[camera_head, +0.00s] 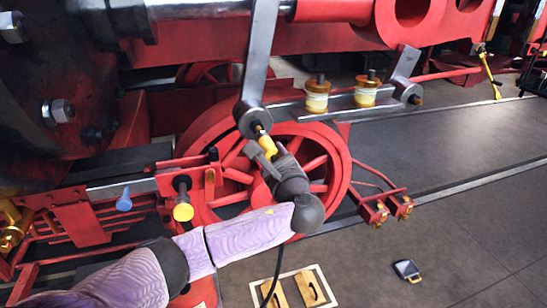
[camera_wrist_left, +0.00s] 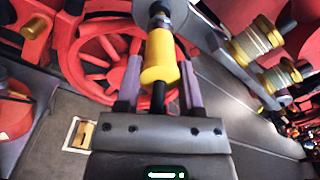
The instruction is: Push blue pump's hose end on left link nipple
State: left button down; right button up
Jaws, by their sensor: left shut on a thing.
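The left link (camera_head: 259,60) is a grey bar hanging down to a round end (camera_head: 250,118). Its nipple (camera_head: 260,130) points down from that end; it also shows at the top of the left wrist view (camera_wrist_left: 158,14). My left gripper (camera_head: 270,156) is shut on the yellow hose end (camera_wrist_left: 160,58), with a finger on each side. The hose end (camera_head: 267,146) is in line with the nipple and appears to meet it; how far it is seated I cannot tell. A black hose (camera_head: 276,268) shows below my arm. I cannot make out the blue pump. My right gripper is out of view.
A red spoked wheel (camera_head: 316,150) stands right behind the gripper. Two yellow-and-white cups (camera_head: 317,94) (camera_head: 365,91) sit on a grey bar to the right. A wooden-framed tray (camera_head: 318,272) lies on the floor below. The floor at right is mostly open.

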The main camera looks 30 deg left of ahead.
pick_arm(q)
jog(key=shift+a, duration=0.1)
jog(key=shift+x, duration=1.1)
jog(key=shift+w+a, duration=0.15)
jog(key=shift+w, duration=0.05)
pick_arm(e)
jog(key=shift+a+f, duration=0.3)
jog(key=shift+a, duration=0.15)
pick_arm(q)
jog(key=shift+w+a, duration=0.1)
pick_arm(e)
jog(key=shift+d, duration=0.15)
pick_arm(q)
jog(key=shift+a+b, duration=0.1)
jog(key=shift+b, duration=0.2)
jog(key=shift+c, duration=0.7)
grip_release()
jog(key=shift+w, duration=0.1)
